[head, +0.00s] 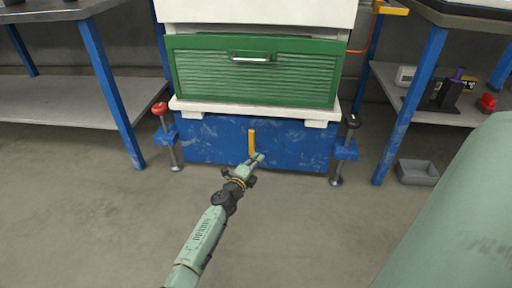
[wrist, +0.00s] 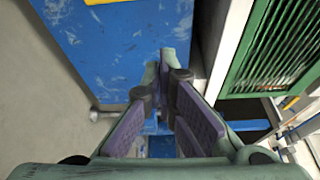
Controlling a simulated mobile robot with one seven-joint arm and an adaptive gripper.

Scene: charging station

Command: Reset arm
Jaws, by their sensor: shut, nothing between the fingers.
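My gripper (head: 257,160) is at the end of my outstretched arm, in front of the blue base panel of the cabinet. In the wrist view my gripper (wrist: 167,58) has its fingertips together with nothing between them. A yellow handle (head: 252,142) stands upright on the blue panel (head: 210,145), just above and left of the fingertips in the head view. I cannot tell whether the fingers touch it. In the wrist view a bit of yellow shows at the top edge, apart from the fingers.
A green louvred drawer (head: 300,80) with a metal handle is above the panel. A red knob (head: 160,109) and a black knob (head: 351,121) top the side clamps. Blue-legged benches stand on both sides. A grey bin (head: 418,172) is on the floor at right. The floor in front is clear.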

